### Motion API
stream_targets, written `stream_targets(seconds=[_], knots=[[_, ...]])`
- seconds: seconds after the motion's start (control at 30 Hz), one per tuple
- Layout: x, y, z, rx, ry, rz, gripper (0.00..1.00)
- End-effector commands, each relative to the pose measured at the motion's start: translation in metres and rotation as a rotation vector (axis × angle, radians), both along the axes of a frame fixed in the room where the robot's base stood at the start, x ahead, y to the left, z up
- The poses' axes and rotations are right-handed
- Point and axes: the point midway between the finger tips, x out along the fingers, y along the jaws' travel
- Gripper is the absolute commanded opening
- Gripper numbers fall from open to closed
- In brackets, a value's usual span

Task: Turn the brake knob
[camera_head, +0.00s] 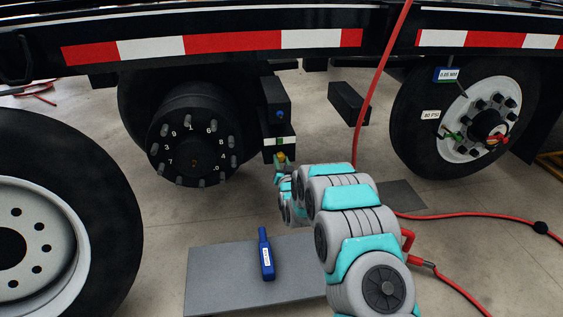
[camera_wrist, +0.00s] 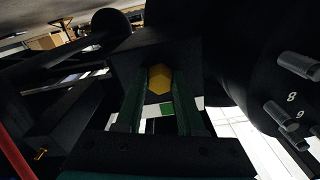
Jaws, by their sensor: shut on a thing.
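The brake knob (camera_wrist: 159,78) is a yellow hexagonal piece under a dark box in the wrist view. It also shows in the head view as a small yellow-orange spot (camera_head: 281,157) below the black box beside the hub. My gripper (camera_wrist: 159,88) has one finger on each side of the knob and is shut on it. In the head view my gripper (camera_head: 281,166) is small and partly hidden by my own arm. The knob's base and the exact finger contact are too dark to make out.
A black numbered hub (camera_head: 192,140) stands left of the knob, with studs close by. A tyre (camera_head: 75,190) fills the left front. A blue tool (camera_head: 265,257) lies on a grey mat (camera_head: 215,290). A red hose (camera_head: 375,90) hangs on the right. Another wheel (camera_head: 480,120) stands right.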

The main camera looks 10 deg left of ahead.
Motion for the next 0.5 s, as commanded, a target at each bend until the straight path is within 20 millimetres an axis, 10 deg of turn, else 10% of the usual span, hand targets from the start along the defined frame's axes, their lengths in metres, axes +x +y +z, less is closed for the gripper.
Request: stream_targets(seconds=[0.5], knots=[[0.0,0.0013,-0.0006,0.455,0.128,0.001,0.0]])
